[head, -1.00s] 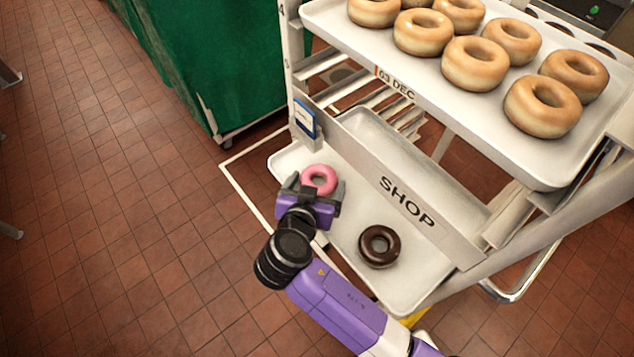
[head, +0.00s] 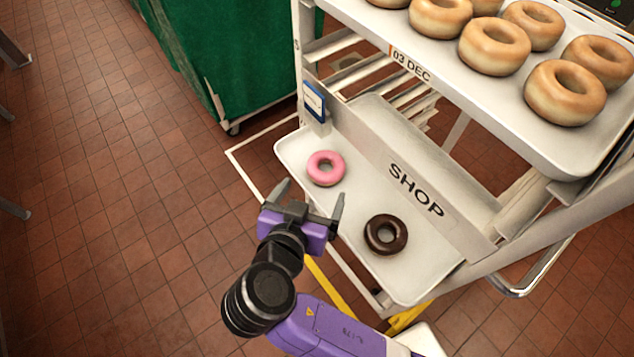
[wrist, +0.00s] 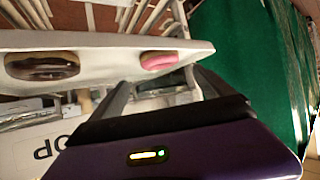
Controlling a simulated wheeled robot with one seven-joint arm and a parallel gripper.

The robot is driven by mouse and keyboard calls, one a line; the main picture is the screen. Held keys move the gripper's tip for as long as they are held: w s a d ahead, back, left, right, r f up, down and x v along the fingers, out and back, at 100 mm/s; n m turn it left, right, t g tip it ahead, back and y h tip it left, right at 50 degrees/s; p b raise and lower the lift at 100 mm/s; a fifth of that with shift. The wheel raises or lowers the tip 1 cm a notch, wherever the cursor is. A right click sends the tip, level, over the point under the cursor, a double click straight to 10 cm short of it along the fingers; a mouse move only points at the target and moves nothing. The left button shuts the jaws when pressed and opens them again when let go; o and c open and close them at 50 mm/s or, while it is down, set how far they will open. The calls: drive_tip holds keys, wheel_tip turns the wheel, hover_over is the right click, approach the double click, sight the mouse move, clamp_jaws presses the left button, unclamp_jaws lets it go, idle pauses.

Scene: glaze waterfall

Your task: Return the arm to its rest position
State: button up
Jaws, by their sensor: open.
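My gripper (head: 309,196) is open and empty, with its fingers spread apart just off the left edge of the lower tray (head: 350,205). A pink-glazed donut (head: 326,168) lies flat on that tray near its far left end, apart from the fingers. A dark chocolate donut (head: 386,235) lies nearer the front on the same tray. In the wrist view, the open fingers (wrist: 160,95) show below the tray edge, with the pink donut (wrist: 159,60) and the chocolate donut (wrist: 42,66) beyond them.
The rack's upper tray (head: 480,100) holds several plain glazed donuts. A "SHOP" sign (head: 415,190) runs along the rack beside the lower tray. A green covered bin (head: 215,50) stands behind at left.

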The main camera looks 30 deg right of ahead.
drive_tip(key=shift+s+a+r, duration=0.35)
drive_tip(key=shift+s+a, duration=0.05)
drive_tip(key=shift+s, duration=0.05)
drive_tip(key=shift+w, duration=0.1)
drive_tip(key=w+a+n+t+y, duration=0.3)
drive_tip(key=a+n+t+y, duration=0.2)
drive_tip(key=a+n+y, duration=0.45)
drive_tip(key=s+d+r, duration=0.1)
drive_tip(key=s+d, duration=0.4)
drive_tip(key=s, duration=0.4)
drive_tip(key=s+d+r+h, duration=0.1)
drive_tip(key=s+d, duration=0.5)
drive_tip(key=s, duration=0.3)
drive_tip(key=s+d+r, duration=0.2)
drive_tip(key=s+d, duration=0.4)
drive_tip(key=s, duration=0.3)
drive_tip(key=shift+s+d+m+t, duration=0.2)
drive_tip(key=shift+s+m+t, duration=0.15)
drive_tip(key=shift+m+t, duration=0.1)
